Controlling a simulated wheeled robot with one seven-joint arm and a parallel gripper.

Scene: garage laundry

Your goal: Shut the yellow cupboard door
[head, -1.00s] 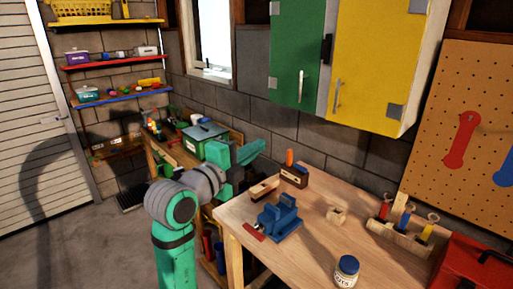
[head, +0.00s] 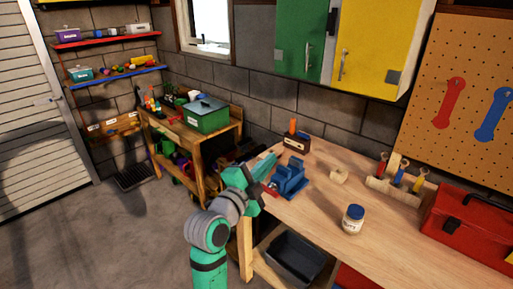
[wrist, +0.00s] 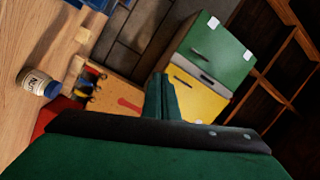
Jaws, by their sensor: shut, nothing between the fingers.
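The yellow cupboard door (head: 383,48) is on the wall cupboard at the upper right, with its handle near its left edge. It looks roughly in line with the cupboard front; I cannot tell whether a small gap is left. The green door (head: 299,35) is to its left, past a grey strip. Both the yellow door (wrist: 196,96) and green door (wrist: 215,52) show in the wrist view, beyond the fingers. My gripper (head: 268,163) is shut and empty, low by the workbench's left end, well below and apart from the yellow door. Its fingers (wrist: 160,95) are together in the wrist view.
The workbench (head: 320,212) holds a blue vise (head: 288,181) close to my gripper, a jar (head: 352,220), a tool rack and a red toolbox (head: 468,222). A pegboard (head: 475,60) hangs right of the cupboard. Floor at the left is clear.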

